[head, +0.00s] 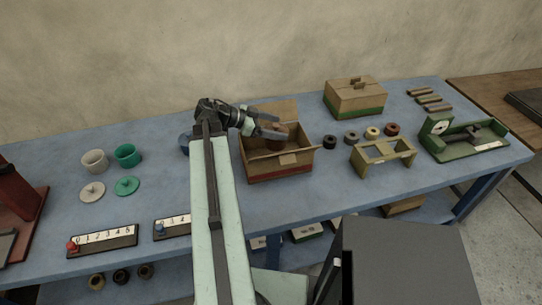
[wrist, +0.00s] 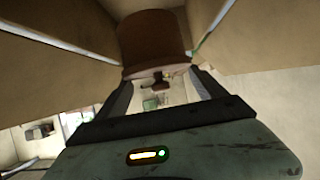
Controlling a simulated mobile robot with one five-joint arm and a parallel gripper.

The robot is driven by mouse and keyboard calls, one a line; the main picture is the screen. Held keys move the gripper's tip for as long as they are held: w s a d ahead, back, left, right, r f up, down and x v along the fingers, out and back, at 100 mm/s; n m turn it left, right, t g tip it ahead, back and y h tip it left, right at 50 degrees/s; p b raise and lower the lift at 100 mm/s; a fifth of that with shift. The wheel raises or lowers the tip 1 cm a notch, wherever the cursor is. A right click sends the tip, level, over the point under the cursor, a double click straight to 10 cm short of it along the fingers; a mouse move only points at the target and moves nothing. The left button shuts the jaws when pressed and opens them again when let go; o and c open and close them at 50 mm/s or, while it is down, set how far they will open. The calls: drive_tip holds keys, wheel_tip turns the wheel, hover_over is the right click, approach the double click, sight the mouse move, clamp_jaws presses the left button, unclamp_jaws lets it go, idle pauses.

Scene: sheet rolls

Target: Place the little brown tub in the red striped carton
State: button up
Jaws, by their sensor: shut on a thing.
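The red striped carton (head: 282,175) stands open on the blue table, its flaps spread, with a red band low on its front. My gripper (head: 272,131) reaches over the carton from the left and is shut on the little brown tub (head: 276,131). In the wrist view the brown tub (wrist: 154,42) sits between the fingertips of my gripper (wrist: 160,77), with tan cardboard walls or flaps around it. The tub is at the carton's opening; whether it touches the carton's floor is hidden.
A closed green-striped box (head: 356,97) stands behind to the right. Several small rolls (head: 351,138), an olive stand (head: 383,157) and a green device (head: 460,138) are to the right. White (head: 95,161) and green (head: 128,155) tubs with lids are at left.

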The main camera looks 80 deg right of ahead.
sight(272, 145)
drive_tip(key=f+b, duration=0.2)
drive_tip(key=f, duration=0.1)
drive_tip(key=f+b, duration=0.6)
drive_tip(key=shift+w+f, duration=0.15)
drive_tip(key=shift+w, duration=0.1)
drive_tip(key=shift+r, duration=0.25)
drive_tip(key=o, duration=1.8)
drive_tip(key=shift+c, duration=0.2)
drive_tip(key=shift+w+a+r+p, duration=0.15)
drive_tip(key=shift+w+r+p, duration=0.1)
drive_tip(key=shift+p, duration=0.2)
drive_tip(key=p+v, duration=0.4)
drive_tip(key=v, duration=0.7)
drive_tip(key=shift+w+p, duration=0.2)
drive_tip(key=shift+p, duration=0.2)
drive_tip(key=shift+a+f, duration=0.1)
